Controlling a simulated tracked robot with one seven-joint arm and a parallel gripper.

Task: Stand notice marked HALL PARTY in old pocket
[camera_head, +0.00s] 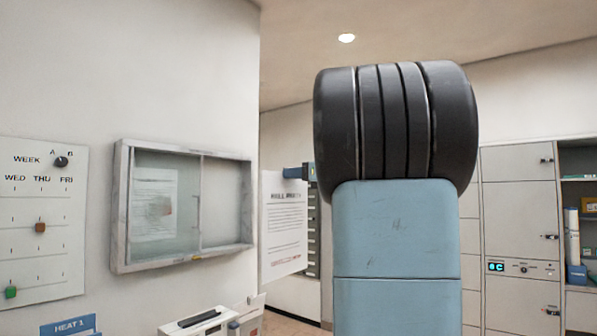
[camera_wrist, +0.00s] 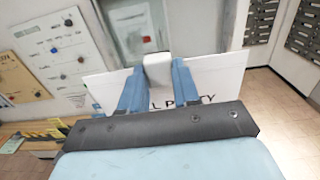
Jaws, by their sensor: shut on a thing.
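The notice (camera_head: 283,232) is a white sheet hanging upright in the head view, right of the wall corner, with a blurred heading and lines of text. In the wrist view the notice (camera_wrist: 214,75) spans both sides of my gripper (camera_wrist: 157,71), and the letters "L PARTY" show. My gripper is shut on it, with a small white block between the blue fingers. In the head view only a blue and dark bit of my gripper (camera_head: 296,172) shows at the sheet's top edge; my arm hides the rest. I cannot make out which thing is the old pocket.
A glass-fronted case (camera_head: 121,207) with a paper inside hangs on the left wall. Left of it is a WEEK board (camera_head: 62,217) with coloured pegs. A blue HEAT 1 sign (camera_head: 75,327) and a white box (camera_head: 192,326) stand below. Lockers (camera_head: 517,210) line the right.

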